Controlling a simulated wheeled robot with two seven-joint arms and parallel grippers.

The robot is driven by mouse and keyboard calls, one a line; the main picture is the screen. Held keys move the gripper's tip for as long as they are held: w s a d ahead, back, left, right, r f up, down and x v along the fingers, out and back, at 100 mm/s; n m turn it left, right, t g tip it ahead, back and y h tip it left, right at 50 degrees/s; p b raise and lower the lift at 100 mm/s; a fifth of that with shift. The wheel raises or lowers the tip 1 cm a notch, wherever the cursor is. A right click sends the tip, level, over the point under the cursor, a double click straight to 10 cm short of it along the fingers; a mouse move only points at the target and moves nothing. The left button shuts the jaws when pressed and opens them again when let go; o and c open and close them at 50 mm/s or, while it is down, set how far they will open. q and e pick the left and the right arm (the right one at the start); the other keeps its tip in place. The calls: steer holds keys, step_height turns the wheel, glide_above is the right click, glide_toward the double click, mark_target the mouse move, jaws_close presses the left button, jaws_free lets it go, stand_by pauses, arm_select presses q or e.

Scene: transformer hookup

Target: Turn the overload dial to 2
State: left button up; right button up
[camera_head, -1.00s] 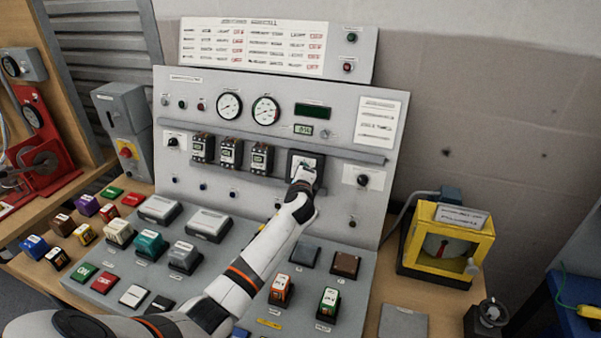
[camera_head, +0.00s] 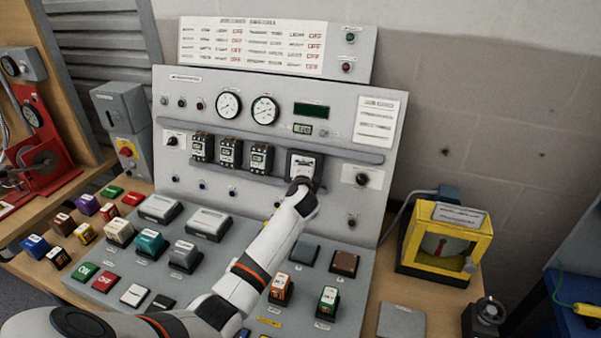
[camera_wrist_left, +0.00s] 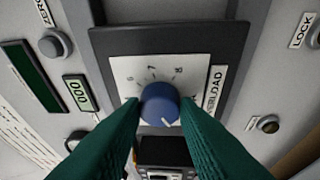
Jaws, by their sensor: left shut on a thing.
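The overload dial is a round blue knob (camera_wrist_left: 160,103) on a white face plate (camera_wrist_left: 122,68) in a dark frame, with a label partly reading "OVERLOAD" beside it. A white mark on the knob points to the lower right in the left wrist view; the scale marks are too blurred to read surely. My left gripper (camera_wrist_left: 161,110) is shut on the knob, one teal finger on each side. In the head view the dial's dark-framed module (camera_head: 304,160) is on the upright panel, its knob hidden by my left gripper (camera_head: 302,182). My right gripper is not in view.
Several breakers (camera_head: 230,154) sit in a row left of the dial module. A grey rail (camera_head: 345,153) runs just above it, and a small white-plated knob (camera_head: 362,180) is to its right. Several coloured blocks and switches cover the sloping desk below. A yellow-framed box (camera_head: 446,243) stands at the right.

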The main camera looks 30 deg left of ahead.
arm_select(q)
steer(key=o, duration=1)
steer(key=shift+s, duration=0.1)
steer(key=b+v, duration=0.1)
steer(key=v, duration=1.1)
steer(key=shift+f, duration=0.1)
